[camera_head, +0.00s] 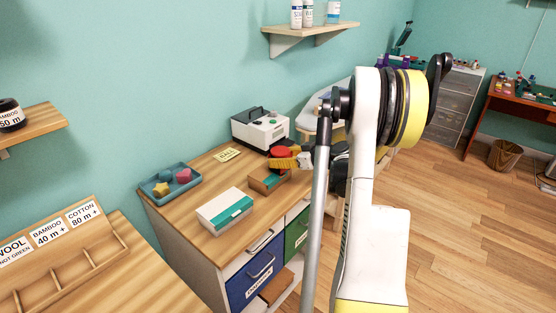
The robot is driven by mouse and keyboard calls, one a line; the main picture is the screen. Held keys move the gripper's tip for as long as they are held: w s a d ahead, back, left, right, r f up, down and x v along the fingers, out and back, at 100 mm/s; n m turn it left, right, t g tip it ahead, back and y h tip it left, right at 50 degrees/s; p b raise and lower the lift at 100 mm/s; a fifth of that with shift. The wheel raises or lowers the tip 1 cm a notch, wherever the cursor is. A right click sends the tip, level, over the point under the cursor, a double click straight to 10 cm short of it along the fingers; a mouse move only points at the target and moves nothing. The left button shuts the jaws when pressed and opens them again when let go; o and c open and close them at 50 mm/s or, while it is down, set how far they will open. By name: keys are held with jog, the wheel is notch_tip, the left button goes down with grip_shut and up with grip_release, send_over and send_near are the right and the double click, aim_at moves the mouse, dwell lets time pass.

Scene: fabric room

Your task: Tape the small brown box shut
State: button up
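The small brown box (264,182) sits near the right edge of the wooden-topped cabinet, with a teal-green patch on its front side. Whether its flaps are shut cannot be told. A red and yellow object (282,162) is right behind and partly over the box; whether they touch is unclear. My gripper (338,168) seems to be the dark part behind my own column and arm, right of the box. Its fingers are mostly hidden, so I cannot tell whether it is open or holds anything.
On the cabinet top (205,182) are a white and teal box (225,209), a blue tray (157,190) of coloured shapes, a yellow label (227,155) and a white machine (260,129). A wall shelf (306,36) with bottles hangs above. Wooden floor (470,240) is clear at right.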

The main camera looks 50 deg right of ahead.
jog(key=shift+d, duration=0.15)
jog(key=shift+w+d, duration=0.15)
jog(key=shift+d, duration=0.85)
jog(key=shift+d, duration=0.1)
jog(key=shift+w+d, duration=0.1)
jog(key=shift+d, duration=0.85)
notch_tip(320, 180, up, 6)
jog(key=p, duration=0.3)
jog(key=shift+p, duration=0.35)
